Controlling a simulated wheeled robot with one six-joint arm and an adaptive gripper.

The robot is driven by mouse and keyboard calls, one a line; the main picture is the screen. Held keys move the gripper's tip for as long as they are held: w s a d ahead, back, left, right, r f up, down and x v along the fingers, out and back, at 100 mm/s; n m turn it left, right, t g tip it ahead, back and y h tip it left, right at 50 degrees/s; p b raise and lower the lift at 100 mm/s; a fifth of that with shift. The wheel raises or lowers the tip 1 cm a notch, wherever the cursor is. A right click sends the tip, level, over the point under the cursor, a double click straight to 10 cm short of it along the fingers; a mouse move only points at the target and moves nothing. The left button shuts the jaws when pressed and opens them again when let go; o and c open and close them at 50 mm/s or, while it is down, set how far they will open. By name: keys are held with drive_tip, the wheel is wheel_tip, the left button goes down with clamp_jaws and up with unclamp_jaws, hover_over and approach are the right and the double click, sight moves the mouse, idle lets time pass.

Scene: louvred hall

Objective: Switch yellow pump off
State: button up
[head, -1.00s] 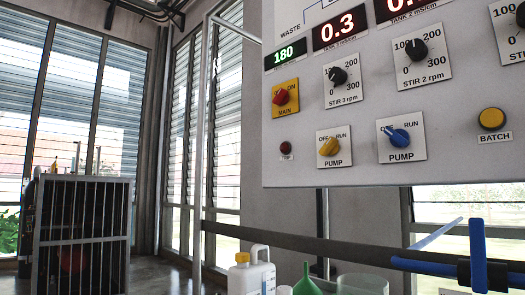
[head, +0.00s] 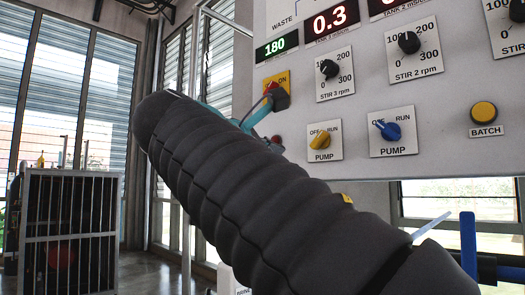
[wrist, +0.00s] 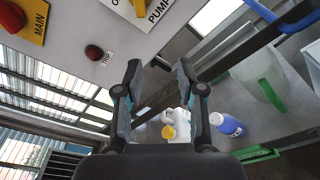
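The yellow pump knob (head: 320,141) sits on a white plate marked OFF, RUN and PUMP, low on the grey panel. Its grip slants up to the right, towards RUN. In the wrist view its plate (wrist: 155,14) is cut off by the top edge. My gripper (wrist: 159,75) is open and empty, its two fingers apart. In the head view my gripper (head: 262,108) is left of the yellow knob, mostly hidden behind my arm, and overlaps the area below the red MAIN switch. The blue pump knob (head: 390,131) is to the right, slanting up to the left.
Below stand a white jug with a yellow cap (wrist: 169,131) and a blue bottle (wrist: 228,124). A barred cage (head: 69,225) stands at left.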

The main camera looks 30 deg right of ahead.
drive_tip(key=g+h, duration=0.1)
drive_tip(key=h, duration=0.1)
approach(316, 140)
drive_tip(key=b+x, duration=0.1)
drive_tip(key=x, duration=0.7)
drive_tip(key=shift+d, duration=0.35)
drive_tip(key=shift+w+d, duration=0.25)
drive_tip(key=shift+d, duration=0.2)
clamp_jaws()
